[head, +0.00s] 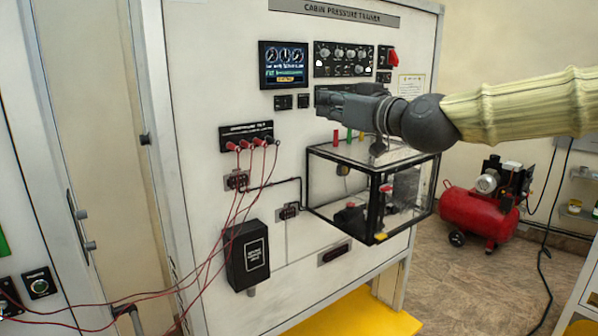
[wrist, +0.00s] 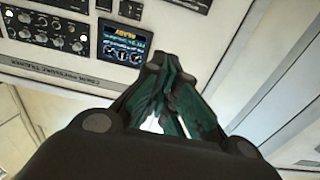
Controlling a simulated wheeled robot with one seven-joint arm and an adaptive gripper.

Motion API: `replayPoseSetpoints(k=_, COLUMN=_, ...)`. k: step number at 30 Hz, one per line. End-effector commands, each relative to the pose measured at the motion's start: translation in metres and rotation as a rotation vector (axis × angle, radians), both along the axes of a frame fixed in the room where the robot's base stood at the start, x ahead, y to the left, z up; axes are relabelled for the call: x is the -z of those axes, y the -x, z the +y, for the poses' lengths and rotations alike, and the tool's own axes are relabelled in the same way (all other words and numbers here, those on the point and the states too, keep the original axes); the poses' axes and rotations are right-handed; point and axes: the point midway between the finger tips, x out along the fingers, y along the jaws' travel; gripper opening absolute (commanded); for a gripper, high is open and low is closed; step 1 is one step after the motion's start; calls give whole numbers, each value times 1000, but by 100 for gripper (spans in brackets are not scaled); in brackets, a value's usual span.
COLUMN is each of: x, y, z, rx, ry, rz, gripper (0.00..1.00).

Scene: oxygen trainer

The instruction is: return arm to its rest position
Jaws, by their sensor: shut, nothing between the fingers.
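My gripper (head: 322,99) is in front of the white cabin pressure trainer panel (head: 205,80), with my arm reaching in from the right. It points left, just below the knob panel and above the clear box. In the wrist view my gripper (wrist: 158,62) has its dark green fingers together at the tips, with nothing between them. The display screen (head: 284,65) is up and left of the gripper, and it also shows in the wrist view (wrist: 124,43). I cannot tell whether the gripper touches the panel.
A clear black-framed box (head: 375,190) juts from the panel under my gripper. Red cables (head: 213,225) hang from the jack strip to the lower left. A black box (head: 246,256) is mounted low. A red compressor (head: 481,212) stands on the floor at right.

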Motion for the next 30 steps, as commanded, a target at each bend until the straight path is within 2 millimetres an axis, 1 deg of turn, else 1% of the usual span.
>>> replayPoseSetpoints(k=1, x=12, y=-4, z=0, rx=4, ry=3, rz=18, gripper=0)
replayPoseSetpoints(k=5, x=37, y=-10, z=2, rx=8, ry=7, rz=58, gripper=0)
replayPoseSetpoints(k=8, x=60, y=-15, z=3, rx=14, ry=11, rz=94, gripper=0)
replayPoseSetpoints(k=11, x=88, y=-20, z=4, rx=21, ry=16, rz=137, gripper=0)
replayPoseSetpoints(k=14, x=123, y=-24, z=6, rx=28, ry=24, rz=191, gripper=0)
replayPoseSetpoints(k=17, x=171, y=-28, z=7, rx=40, ry=34, rz=264, gripper=0)
replayPoseSetpoints(k=18, x=194, y=-28, z=7, rx=47, ry=40, rz=299, gripper=0)
replayPoseSetpoints(k=20, x=229, y=-28, z=7, rx=57, ry=46, rz=353, gripper=0)
replayPoseSetpoints(k=21, x=252, y=-27, z=6, rx=65, ry=52, rz=387, gripper=0)
replayPoseSetpoints(k=23, x=287, y=-23, z=5, rx=77, ry=60, rz=441, gripper=0)
replayPoseSetpoints(k=24, x=310, y=-20, z=3, rx=85, ry=67, rz=476, gripper=0)
replayPoseSetpoints(k=26, x=344, y=-14, z=1, rx=97, ry=75, rz=530, gripper=0)
replayPoseSetpoints(k=27, x=367, y=-9, z=-1, rx=107, ry=82, rz=565, gripper=0)
replayPoseSetpoints(k=29, x=400, y=-1, z=-4, rx=120, ry=91, rz=618, gripper=0)
replayPoseSetpoints(k=30, x=422, y=6, z=-7, rx=131, ry=99, rz=653, gripper=0)
